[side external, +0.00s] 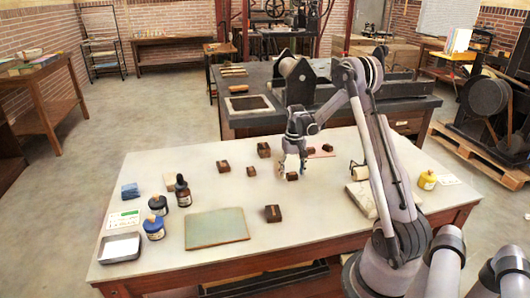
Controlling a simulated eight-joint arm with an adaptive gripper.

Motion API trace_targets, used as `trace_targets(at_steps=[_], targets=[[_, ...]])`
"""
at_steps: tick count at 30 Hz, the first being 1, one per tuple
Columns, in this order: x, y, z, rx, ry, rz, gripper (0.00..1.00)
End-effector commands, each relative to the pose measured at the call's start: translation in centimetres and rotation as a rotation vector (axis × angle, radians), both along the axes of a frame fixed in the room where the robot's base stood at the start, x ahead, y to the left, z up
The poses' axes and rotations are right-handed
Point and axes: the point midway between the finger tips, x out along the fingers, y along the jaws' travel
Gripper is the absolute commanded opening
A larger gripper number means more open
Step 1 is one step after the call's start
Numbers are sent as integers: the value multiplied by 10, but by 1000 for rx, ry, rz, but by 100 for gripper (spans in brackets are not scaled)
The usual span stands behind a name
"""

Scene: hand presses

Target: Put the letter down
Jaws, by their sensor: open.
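Several small dark brown letter blocks are on the pale work table (330,225). One letter block (292,176) is right at the fingertips of my gripper (291,170). My gripper points down and its fingers are open, partly covering the view beside that block. The block appears to rest on the tabletop; I cannot tell whether a finger touches it. Other letter blocks stand apart from it: one (222,166) to the left, one (251,171) nearer, one (264,150) behind these, and one (273,213) toward the front.
Two dark blocks (327,148) are by a pink sheet behind the gripper. A roller (361,173) and a pale slab (362,198) lie to the right. The front middle is mostly clear.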

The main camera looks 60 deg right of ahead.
Motion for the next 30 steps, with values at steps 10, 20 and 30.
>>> trace_targets(at_steps=[10, 20, 30], targets=[[0, 0, 55, 0, 0, 0, 59], [0, 0, 109, 0, 0, 0, 59], [8, 31, 138, -27, -32, 58, 59]])
